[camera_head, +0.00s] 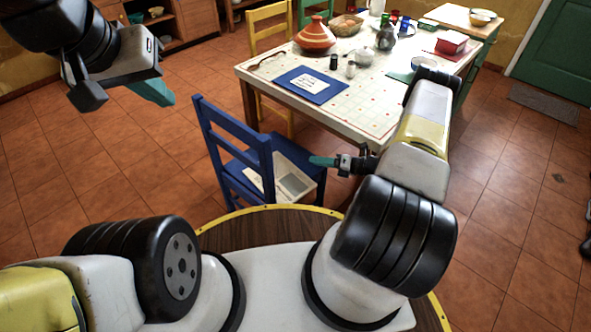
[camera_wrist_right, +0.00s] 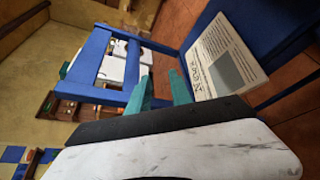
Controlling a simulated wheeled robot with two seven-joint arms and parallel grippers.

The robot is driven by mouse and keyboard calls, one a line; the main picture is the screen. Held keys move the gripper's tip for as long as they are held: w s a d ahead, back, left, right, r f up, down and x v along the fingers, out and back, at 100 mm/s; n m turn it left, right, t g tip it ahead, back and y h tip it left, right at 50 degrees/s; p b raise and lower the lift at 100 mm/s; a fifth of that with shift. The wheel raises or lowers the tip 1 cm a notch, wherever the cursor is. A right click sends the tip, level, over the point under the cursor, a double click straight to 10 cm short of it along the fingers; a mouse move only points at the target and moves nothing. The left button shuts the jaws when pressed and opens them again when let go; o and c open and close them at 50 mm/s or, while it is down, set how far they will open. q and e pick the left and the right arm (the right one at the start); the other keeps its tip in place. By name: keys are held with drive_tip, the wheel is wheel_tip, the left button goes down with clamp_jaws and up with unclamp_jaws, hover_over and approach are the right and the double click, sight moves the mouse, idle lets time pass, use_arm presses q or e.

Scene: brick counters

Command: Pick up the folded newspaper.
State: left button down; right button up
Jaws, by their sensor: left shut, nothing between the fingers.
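The folded newspaper (camera_head: 293,184), a pale sheet with a grey picture block, lies on the blue chair's seat (camera_head: 284,150). In the right wrist view the newspaper (camera_wrist_right: 215,50) is at the upper right, with print visible. My right gripper (camera_head: 322,161) is above the seat by the newspaper. In its wrist view the teal fingers (camera_wrist_right: 160,84) are apart with nothing between them. One finger is close to the newspaper's edge; I cannot tell whether it touches. My left gripper (camera_head: 155,93) is shut and empty, up at the left over the floor, far from the chair.
The blue chair's backrest (camera_head: 229,150) rises left of the seat. The white table (camera_head: 366,112) behind it holds a blue mat with a paper (camera_head: 310,84), an orange tagine (camera_head: 315,36), a red box (camera_head: 451,42) and several jars.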

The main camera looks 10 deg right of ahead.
drive_tip(key=s+f+m+t+h, duration=0.1)
drive_tip(key=s+f+m+t, duration=0.15)
drive_tip(key=f, duration=0.25)
drive_tip(key=s+f+m+t, duration=0.1)
drive_tip(key=f+m, duration=0.3)
drive_tip(key=f, duration=0.2)
drive_tip(key=m+t+h, duration=0.2)
drive_tip(key=m+h, duration=0.1)
drive_tip(key=m, duration=0.2)
approach(302, 197)
drive_tip(key=shift+g, duration=0.25)
drive_tip(key=x, duration=0.9)
drive_tip(key=shift+w+a+r, duration=0.1)
drive_tip(key=shift+a+r, duration=0.05)
drive_tip(key=shift+r, duration=0.05)
clamp_jaws()
